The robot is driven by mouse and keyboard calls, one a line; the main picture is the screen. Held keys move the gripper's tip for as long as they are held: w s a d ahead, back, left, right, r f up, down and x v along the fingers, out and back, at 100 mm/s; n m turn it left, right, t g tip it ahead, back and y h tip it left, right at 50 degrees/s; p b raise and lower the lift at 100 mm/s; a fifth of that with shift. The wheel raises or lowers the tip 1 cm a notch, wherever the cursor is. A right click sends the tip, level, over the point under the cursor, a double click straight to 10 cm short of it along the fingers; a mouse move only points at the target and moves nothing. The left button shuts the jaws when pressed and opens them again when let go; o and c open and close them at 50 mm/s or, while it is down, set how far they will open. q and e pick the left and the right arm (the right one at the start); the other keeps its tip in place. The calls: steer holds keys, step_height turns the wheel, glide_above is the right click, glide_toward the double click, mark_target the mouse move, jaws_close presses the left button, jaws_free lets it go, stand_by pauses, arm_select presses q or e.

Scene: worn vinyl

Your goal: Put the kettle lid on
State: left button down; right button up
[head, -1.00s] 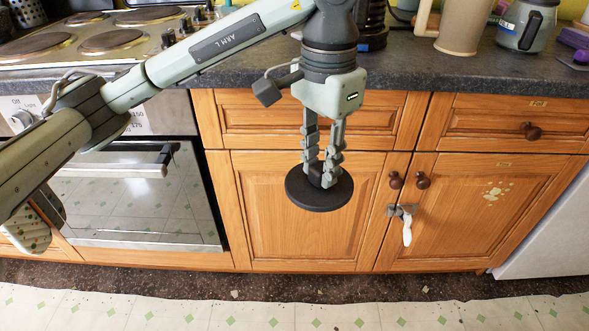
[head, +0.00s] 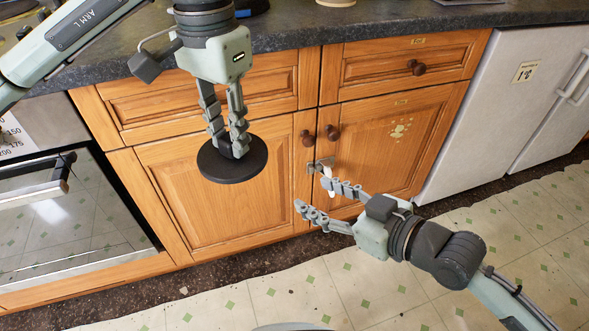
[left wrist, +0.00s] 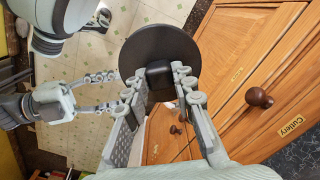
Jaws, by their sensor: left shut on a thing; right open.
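The kettle lid (head: 233,162) is a round, flat, dark disc with a small knob. My left gripper (head: 231,150) is shut on the lid's knob and holds it in the air in front of the wooden cabinets, disc side down. In the left wrist view the lid (left wrist: 158,48) shows beyond the fingertips, with the knob (left wrist: 159,75) between them. My right gripper (head: 322,196) is open and empty, below and to the right of the lid in the head view. It also shows in the left wrist view (left wrist: 118,92). The kettle is not recognisable in the current views.
The dark worktop (head: 300,28) runs along the top of the head view. A white fridge (head: 510,100) stands right. The patterned floor (head: 400,290) is open.

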mark_target(225, 143)
steer(key=s+a+r+n+y, duration=0.1)
steer(key=s+a+r+y, duration=0.15)
steer(key=r, duration=0.35)
steer(key=s+a+r+n+y, duration=0.1)
steer(key=s+a+r+y, duration=0.15)
steer(key=r, duration=0.35)
steer(key=x, duration=1.2)
steer(key=shift+a+r, duration=0.1)
steer(key=shift+c, duration=0.2)
jaws_close()
arm_select(q)
steer(key=c, duration=1.2)
jaws_free()
